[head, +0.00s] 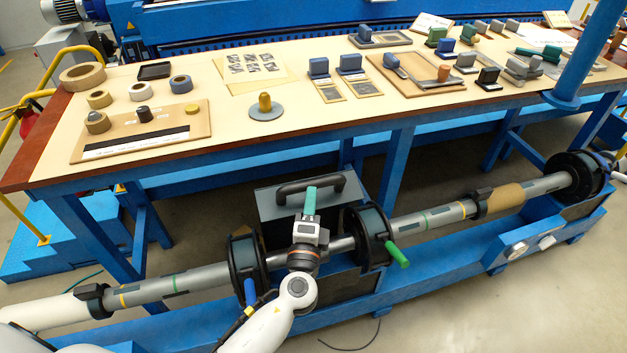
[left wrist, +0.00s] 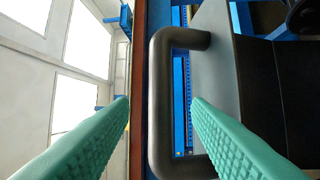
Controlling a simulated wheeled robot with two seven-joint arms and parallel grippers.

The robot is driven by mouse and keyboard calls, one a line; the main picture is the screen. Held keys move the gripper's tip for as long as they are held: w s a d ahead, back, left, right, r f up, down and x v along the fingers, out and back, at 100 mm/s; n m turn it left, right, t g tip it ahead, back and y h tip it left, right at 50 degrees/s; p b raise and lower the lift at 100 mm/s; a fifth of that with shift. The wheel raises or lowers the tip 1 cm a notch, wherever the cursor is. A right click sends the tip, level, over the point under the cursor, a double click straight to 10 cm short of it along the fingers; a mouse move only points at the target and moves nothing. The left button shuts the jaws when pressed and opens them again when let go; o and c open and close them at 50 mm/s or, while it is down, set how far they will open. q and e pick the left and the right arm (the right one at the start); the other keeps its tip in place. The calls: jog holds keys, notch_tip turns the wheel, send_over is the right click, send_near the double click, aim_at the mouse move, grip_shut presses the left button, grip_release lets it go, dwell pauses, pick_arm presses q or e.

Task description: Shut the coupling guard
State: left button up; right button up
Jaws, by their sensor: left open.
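The coupling guard (head: 268,207) is a dark grey cover with a thick black handle (head: 290,187) along its upper edge. It stands raised behind the shaft, and the coupling below it looks uncovered. My left gripper (head: 309,192), with green fingers, is in front of the handle in the head view and hides part of the guard. In the left wrist view the open fingers (left wrist: 161,100) lie on either side of the handle's long bar (left wrist: 160,120). I cannot tell whether either finger touches it. The guard's grey panel (left wrist: 215,90) shows behind the right finger. My right gripper is not in view.
Black flanged rings with a blue lever (head: 250,291) and a green lever (head: 397,255) flank the guard. The grey shaft (head: 425,220) runs across the blue machine bed. A workbench (head: 220,125) with tape rolls, stamps and boards stands close behind the guard.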

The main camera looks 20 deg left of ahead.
aim_at(313, 184)
pick_arm(q)
jog(key=x, duration=0.5)
jog(key=shift+w+a+p, duration=0.1)
jog(key=shift+w+p, duration=0.25)
jog(key=shift+w, duration=0.05)
jog(key=shift+c, duration=0.5)
grip_shut()
